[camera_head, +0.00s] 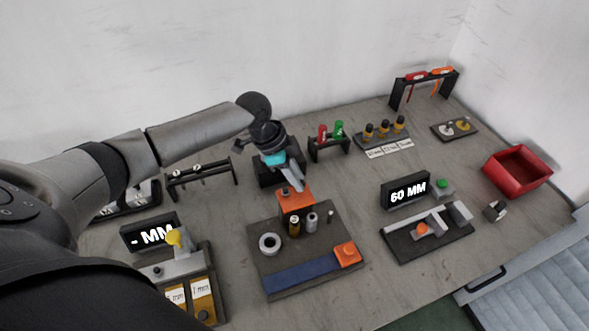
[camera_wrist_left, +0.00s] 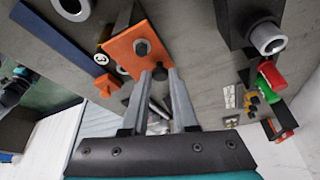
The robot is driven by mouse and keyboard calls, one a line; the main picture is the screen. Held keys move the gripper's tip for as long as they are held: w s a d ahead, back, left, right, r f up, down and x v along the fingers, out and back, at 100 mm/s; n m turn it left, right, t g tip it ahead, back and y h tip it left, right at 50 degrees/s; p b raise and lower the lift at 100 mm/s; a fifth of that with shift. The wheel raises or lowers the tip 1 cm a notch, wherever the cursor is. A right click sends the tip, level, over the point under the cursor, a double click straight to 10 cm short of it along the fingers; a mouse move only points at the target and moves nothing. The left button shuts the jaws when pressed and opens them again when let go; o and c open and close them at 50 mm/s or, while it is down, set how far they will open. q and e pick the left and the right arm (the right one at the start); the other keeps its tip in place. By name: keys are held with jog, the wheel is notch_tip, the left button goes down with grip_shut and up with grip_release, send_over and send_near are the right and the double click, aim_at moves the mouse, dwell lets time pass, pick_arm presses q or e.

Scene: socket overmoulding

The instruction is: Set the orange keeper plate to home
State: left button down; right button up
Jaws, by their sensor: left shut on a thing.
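The orange keeper plate (camera_head: 293,201) is at the back edge of a dark fixture board (camera_head: 262,220) in the head view. In the left wrist view the orange plate (camera_wrist_left: 121,50) shows a dark round stud on its face. My left gripper (camera_head: 297,186) reaches down onto the plate from behind. Its fingers (camera_wrist_left: 158,78) are shut on a small dark knob at the plate's near edge. The fingers partly hide the knob, and I cannot tell whether the plate is fully seated. My right gripper is not in view.
The board also carries a grey ring (camera_head: 270,243), small cylinders, a blue bar (camera_head: 303,279) and an orange block (camera_head: 347,254). A gauge with a "60 MM" display (camera_head: 406,190) stands to the right. A red bin (camera_head: 517,170) is at the far right.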

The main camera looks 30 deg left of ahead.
aim_at(309, 199)
pick_arm(q)
jog(key=shift+s+d+r+p, duration=0.1)
jog(key=shift+s+d+p, duration=0.75)
jog(key=shift+s+d, duration=0.2)
jog(key=shift+d, duration=0.15)
jog(key=c, duration=0.7)
grip_release()
jog(key=shift+s, duration=0.1)
jog(key=shift+r, duration=0.2)
jog(key=p+v, duration=0.1)
jog(key=v, duration=1.3)
jog(key=shift+a+r, duration=0.25)
jog(key=shift+r, duration=0.05)
